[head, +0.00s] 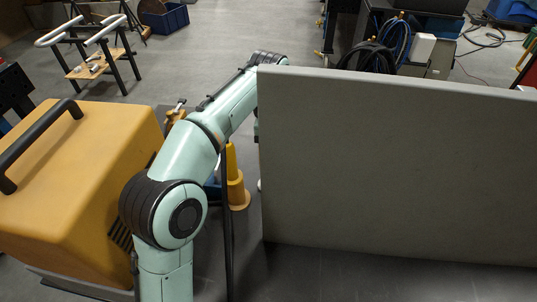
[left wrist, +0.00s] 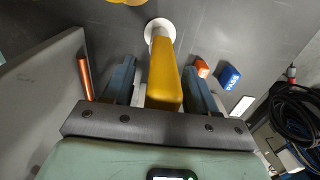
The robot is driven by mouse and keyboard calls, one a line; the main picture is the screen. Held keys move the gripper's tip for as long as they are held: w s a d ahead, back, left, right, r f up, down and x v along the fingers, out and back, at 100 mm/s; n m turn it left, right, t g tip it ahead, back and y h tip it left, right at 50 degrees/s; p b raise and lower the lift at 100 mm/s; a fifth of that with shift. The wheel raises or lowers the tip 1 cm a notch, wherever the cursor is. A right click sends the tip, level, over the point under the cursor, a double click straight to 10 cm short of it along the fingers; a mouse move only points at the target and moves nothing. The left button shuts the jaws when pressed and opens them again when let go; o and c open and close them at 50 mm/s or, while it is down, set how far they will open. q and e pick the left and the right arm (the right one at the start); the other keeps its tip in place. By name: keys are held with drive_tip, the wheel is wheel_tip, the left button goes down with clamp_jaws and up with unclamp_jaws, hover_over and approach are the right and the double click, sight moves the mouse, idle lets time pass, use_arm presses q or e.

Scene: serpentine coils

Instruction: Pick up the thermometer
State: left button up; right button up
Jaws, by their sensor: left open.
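A yellow bar-shaped thing (left wrist: 164,78) with a round white end (left wrist: 159,29) lies between my left gripper's fingers in the left wrist view; it may be the thermometer, but I cannot tell for sure. My left gripper (left wrist: 158,66) is open, with one blue finger on each side of the yellow thing. Gaps show between the fingers and it. In the head view, my left arm reaches away from me and its far end passes behind a grey panel, so the gripper is hidden there. My right gripper is in neither view.
The large grey panel (head: 400,165) stands right of my arm. A yellow case (head: 75,185) stands at the left. An orange item (left wrist: 202,68) and a blue box (left wrist: 229,76) lie right of the fingers. Black cables (left wrist: 294,112) lie farther right.

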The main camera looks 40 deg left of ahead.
use_arm(q)
clamp_jaws()
drive_tip(key=shift+r, duration=0.15)
